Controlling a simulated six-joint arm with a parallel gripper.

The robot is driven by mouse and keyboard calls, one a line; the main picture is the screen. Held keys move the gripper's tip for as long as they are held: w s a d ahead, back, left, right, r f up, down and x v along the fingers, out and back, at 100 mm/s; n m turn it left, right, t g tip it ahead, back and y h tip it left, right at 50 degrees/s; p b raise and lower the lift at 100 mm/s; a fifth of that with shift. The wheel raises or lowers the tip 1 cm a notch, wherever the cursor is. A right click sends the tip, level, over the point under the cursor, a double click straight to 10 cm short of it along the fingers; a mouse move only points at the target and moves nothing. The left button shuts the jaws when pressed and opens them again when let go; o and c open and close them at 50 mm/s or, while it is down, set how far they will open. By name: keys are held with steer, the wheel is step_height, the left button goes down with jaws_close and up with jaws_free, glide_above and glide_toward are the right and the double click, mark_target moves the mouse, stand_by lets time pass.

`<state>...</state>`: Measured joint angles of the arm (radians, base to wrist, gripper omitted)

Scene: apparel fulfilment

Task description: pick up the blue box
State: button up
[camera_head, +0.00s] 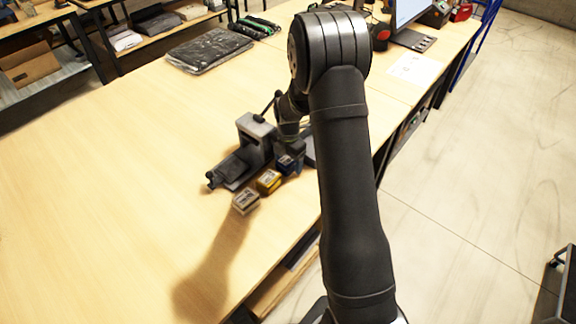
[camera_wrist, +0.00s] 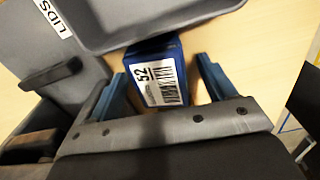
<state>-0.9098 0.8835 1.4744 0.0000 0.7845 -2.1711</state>
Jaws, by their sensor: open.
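The blue box (camera_wrist: 160,72) has a white label with the number 52 and a barcode. In the wrist view it lies between the two fingers of my gripper (camera_wrist: 165,85), which is open, with a gap visible at the right finger. In the head view the blue box (camera_head: 286,163) sits on the table just below my gripper (camera_head: 290,146), beside a yellow box (camera_head: 268,181). My arm hides part of the area to its right. I cannot tell whether the left finger touches the box.
A cream box (camera_head: 246,201) stands in front of the yellow one. A grey device (camera_head: 256,135) is just left of my gripper. In the wrist view a grey tray (camera_wrist: 215,12) and a panel labelled LIDS (camera_wrist: 30,40) are close by. The table's left side is clear.

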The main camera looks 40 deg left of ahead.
steer(key=shift+f, duration=0.2)
steer(key=c, duration=1.1)
steer(key=shift+r, duration=0.1)
